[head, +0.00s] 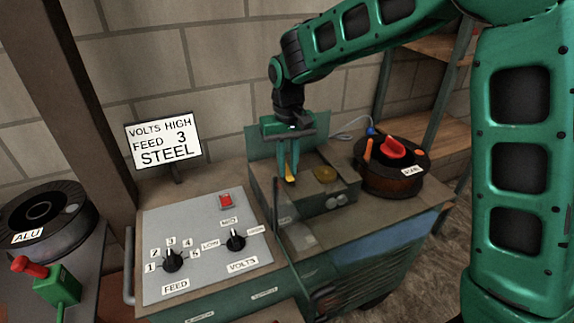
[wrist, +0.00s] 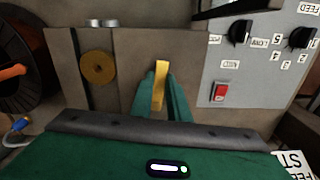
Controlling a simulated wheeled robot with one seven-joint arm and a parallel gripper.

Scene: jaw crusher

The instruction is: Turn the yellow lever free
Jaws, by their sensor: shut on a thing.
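The yellow lever (wrist: 160,86) stands up from the brown machine housing in the wrist view, between my gripper's fingers. In the head view a small bit of the yellow lever (head: 290,179) shows at the fingertips. My gripper (head: 290,172) points down over the housing, and its green fingers are shut on the lever. In the wrist view my gripper (wrist: 162,100) hides the lever's lower part. I cannot tell how far the lever is turned.
A brass disc (head: 325,174) lies beside the lever. A spool with a red knob (head: 393,147) stands to the right. A grey panel (head: 190,225) with FEED and VOLTS knobs and a red switch (head: 225,201) is at left. A sign (head: 164,142) stands behind it.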

